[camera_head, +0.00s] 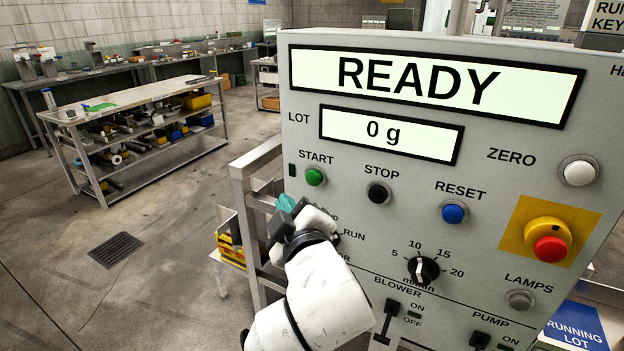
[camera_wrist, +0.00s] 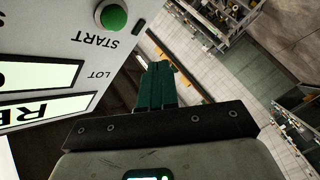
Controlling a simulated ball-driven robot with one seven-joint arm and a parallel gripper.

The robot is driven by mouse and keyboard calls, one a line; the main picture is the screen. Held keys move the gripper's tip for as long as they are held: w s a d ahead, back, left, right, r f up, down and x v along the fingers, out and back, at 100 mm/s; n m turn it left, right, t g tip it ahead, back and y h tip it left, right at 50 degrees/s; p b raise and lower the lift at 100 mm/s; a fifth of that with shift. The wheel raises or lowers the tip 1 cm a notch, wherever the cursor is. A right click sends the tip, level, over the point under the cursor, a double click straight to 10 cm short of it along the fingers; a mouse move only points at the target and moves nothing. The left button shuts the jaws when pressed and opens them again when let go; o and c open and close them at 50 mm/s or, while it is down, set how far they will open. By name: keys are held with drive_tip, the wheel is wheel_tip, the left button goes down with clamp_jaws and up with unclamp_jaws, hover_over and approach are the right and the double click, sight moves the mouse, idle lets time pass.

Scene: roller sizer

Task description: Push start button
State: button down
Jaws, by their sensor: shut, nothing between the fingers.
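The green START button (camera_head: 315,177) is on the left of the grey control panel, below the LOT display. The displays read READY and 0 g. My gripper (camera_head: 286,203) is shut and empty, below and to the left of the button, apart from it. In the wrist view the green button (camera_wrist: 113,17) is at the upper left, upside down with its START label. The shut teal fingers (camera_wrist: 158,72) point past the panel's edge, to the right of the button in that view.
The panel (camera_head: 470,140) also carries a black STOP button (camera_head: 379,193), a blue RESET button (camera_head: 454,213), a white ZERO button (camera_head: 578,171) and a red emergency stop (camera_head: 550,248). A metal frame (camera_head: 245,210) stands left of the panel. Workbenches (camera_head: 130,100) stand farther back.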

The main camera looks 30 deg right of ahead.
sight(310, 185)
drive_tip(key=w+d, duration=0.3)
drive_tip(key=d, duration=0.2)
drive_tip(key=shift+w+p, duration=0.3)
drive_tip(key=shift+p, duration=0.1)
idle(1.8)
drive_tip(key=shift+w+d+p, duration=0.25)
drive_tip(key=shift+d+p, duration=0.05)
drive_tip(key=shift+d, duration=0.05)
drive_tip(key=shift+w+d, duration=0.3)
drive_tip(key=shift+d, duration=0.1)
idle(1.1)
drive_tip(key=shift+s+a, duration=0.6)
drive_tip(key=shift+a, duration=0.15)
drive_tip(key=s+a, duration=0.1)
drive_tip(key=a, duration=0.1)
drive_tip(key=s+a, duration=0.2)
idle(0.5)
